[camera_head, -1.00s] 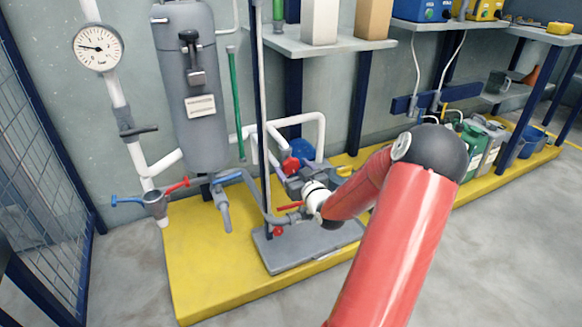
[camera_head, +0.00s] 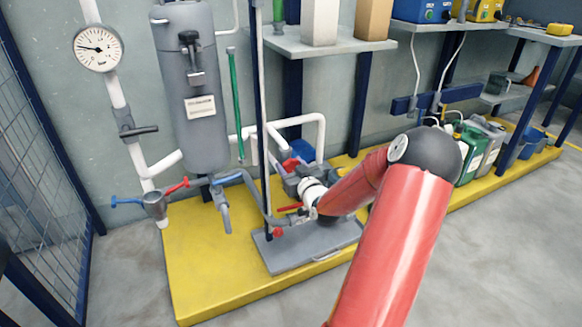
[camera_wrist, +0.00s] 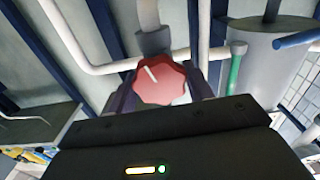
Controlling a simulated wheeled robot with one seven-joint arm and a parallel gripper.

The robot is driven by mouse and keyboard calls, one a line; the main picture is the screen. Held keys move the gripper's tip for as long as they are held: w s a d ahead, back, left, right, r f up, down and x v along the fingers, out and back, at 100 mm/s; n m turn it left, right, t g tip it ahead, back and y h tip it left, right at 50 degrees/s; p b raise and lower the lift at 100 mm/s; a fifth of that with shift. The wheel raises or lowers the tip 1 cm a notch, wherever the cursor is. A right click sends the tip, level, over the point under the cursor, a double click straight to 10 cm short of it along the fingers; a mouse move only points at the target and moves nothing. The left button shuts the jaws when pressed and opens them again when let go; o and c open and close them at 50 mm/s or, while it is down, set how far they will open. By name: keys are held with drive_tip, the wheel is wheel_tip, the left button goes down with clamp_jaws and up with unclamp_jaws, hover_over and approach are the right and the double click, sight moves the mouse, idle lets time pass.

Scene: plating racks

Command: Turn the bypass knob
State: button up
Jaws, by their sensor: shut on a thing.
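The bypass knob (camera_wrist: 161,84) is red with a scalloped rim and a white pointer line tilted to the upper left. In the wrist view it sits between the two dark fingers of my gripper (camera_wrist: 160,92), which are shut on it from both sides. In the head view the knob (camera_head: 290,163) shows as a small red shape at the pump pipework. My gripper (camera_head: 299,180) is beside it there, partly hidden by the wrist and pipes.
A grey tank (camera_head: 188,100) and gauge (camera_head: 98,47) stand to the left. White pipes (camera_head: 321,135) and a thin upright pole (camera_head: 263,110) are close to my gripper. A shelf (camera_head: 330,47) hangs above. The yellow platform's (camera_head: 200,265) front left is clear.

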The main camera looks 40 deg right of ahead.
drive_tip(key=shift+m, duration=0.3)
drive_tip(key=m+p, duration=0.1)
drive_tip(key=m, duration=0.1)
drive_tip(key=shift+m, duration=0.3)
drive_tip(key=shift+m+p, duration=0.7)
drive_tip(key=shift+m, duration=0.5)
drive_tip(key=o, duration=1)
